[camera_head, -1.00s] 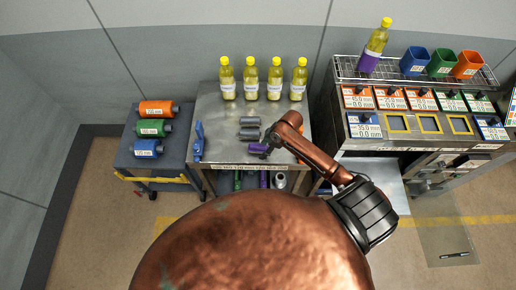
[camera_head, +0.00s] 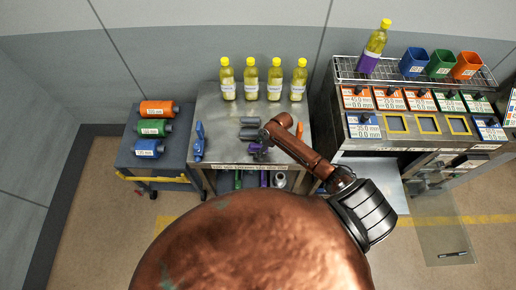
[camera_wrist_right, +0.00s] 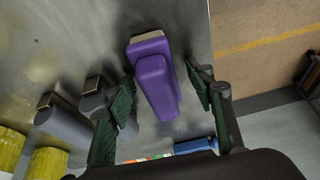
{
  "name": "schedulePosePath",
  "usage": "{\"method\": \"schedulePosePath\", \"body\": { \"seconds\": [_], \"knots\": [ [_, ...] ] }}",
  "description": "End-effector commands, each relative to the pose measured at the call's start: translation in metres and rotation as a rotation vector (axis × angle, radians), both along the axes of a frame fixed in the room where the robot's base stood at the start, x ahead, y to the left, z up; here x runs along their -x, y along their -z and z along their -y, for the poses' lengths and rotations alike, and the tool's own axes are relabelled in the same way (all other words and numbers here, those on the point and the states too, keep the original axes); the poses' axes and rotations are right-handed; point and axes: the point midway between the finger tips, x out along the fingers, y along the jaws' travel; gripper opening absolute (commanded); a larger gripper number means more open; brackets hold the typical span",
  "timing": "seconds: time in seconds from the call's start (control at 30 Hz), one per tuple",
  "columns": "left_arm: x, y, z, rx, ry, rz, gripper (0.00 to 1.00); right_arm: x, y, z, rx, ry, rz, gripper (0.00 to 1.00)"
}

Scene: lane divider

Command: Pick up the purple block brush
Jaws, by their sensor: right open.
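The purple block brush (camera_wrist_right: 156,72) lies on the metal table top in the right wrist view. It has a purple body and a pale edge at its far end. My right gripper (camera_wrist_right: 162,92) is open, with one dark green finger on each side of the brush and a visible gap to both. In the head view my right gripper (camera_head: 264,146) is low over the front of the table and hides most of the brush. My left gripper is not in view.
Two grey blocks (camera_head: 249,122) lie just behind the gripper. A blue tool (camera_head: 199,143) is at the table's left, and an orange item (camera_head: 299,130) at its right. Several yellow bottles (camera_head: 251,80) stand along the back. A label rack (camera_head: 372,143) is to the right.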

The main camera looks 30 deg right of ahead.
Motion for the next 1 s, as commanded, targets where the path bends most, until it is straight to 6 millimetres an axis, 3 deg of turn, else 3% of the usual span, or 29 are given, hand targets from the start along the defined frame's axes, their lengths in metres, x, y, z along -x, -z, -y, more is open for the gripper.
{"method": "schedulePosePath", "body": {
  "seconds": [0.13, 0.8, 1.0],
  "knots": [
    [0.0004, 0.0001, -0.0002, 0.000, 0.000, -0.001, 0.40, 0.0000, -0.0002, 0.0003, 0.000, 0.000, 0.000, 0.49],
    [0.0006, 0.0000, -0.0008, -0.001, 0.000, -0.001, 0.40, -0.0002, -0.0007, 0.0006, 0.000, 0.001, 0.000, 0.03],
    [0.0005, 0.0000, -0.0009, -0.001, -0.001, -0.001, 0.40, -0.0002, -0.0009, 0.0006, 0.000, 0.001, 0.000, 0.03]
  ]
}}
